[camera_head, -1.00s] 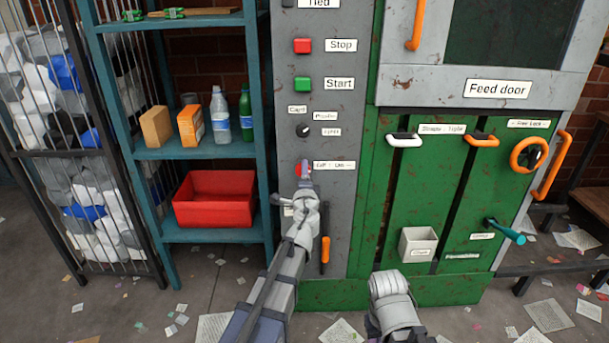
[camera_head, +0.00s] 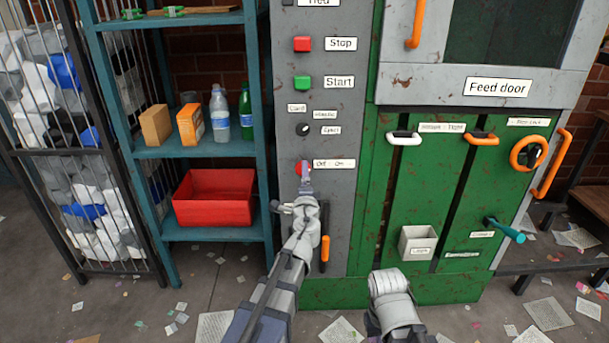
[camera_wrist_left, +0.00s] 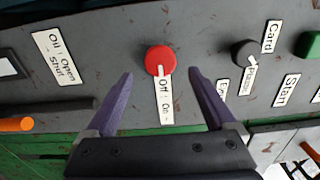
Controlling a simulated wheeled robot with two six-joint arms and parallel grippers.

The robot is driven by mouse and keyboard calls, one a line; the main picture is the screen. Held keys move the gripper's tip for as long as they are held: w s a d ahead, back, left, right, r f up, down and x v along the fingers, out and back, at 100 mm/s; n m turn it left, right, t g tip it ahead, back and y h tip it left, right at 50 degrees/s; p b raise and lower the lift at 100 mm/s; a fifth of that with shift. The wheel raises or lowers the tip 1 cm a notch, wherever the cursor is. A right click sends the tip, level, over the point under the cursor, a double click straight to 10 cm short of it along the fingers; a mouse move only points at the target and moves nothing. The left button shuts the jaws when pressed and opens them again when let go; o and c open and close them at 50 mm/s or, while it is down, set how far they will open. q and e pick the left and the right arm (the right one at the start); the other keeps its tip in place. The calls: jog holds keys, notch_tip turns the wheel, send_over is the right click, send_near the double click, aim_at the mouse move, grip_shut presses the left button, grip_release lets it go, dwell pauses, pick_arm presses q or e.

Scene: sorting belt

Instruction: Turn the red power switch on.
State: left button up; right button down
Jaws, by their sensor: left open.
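The red power switch (camera_head: 299,167) is a round red knob on the grey panel, with an "Off - On" label (camera_head: 335,164) beside it. My left gripper (camera_head: 306,174) is in front of the knob and partly covers it in the head view. In the left wrist view the red knob (camera_wrist_left: 159,60) lies between the two spread purple fingers of my left gripper (camera_wrist_left: 162,76), just beyond their tips. The fingers look apart from the knob and hold nothing.
Red Stop (camera_head: 302,45) and green Start (camera_head: 302,83) buttons and a black selector knob (camera_head: 303,130) sit above on the panel. An orange-handled lever (camera_head: 325,250) is below. A shelf with a red bin (camera_head: 214,200) stands left; green doors with handles are right.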

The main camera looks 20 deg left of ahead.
pick_arm(q)
jog(key=v, duration=0.4)
jog(key=shift+s, duration=0.15)
jog(key=s+d+f+n+g+y, duration=0.1)
jog(key=s+d+f+n+g, duration=0.2)
jog(key=s+f+n+g, duration=1)
jog(key=s+d+f+m+g+h, duration=0.1)
jog(key=s+d+f+g+h, duration=0.1)
jog(key=s+d+f, duration=0.4)
jog(key=s+d+f+m+g+h, duration=0.1)
jog(key=s+d+f+g+h, duration=0.2)
jog(key=s, duration=0.5)
notch_tip(320, 180, up, 30)
jog(key=d+p, duration=0.2)
jog(key=p, duration=2.8)
jog(key=shift+s, duration=0.5)
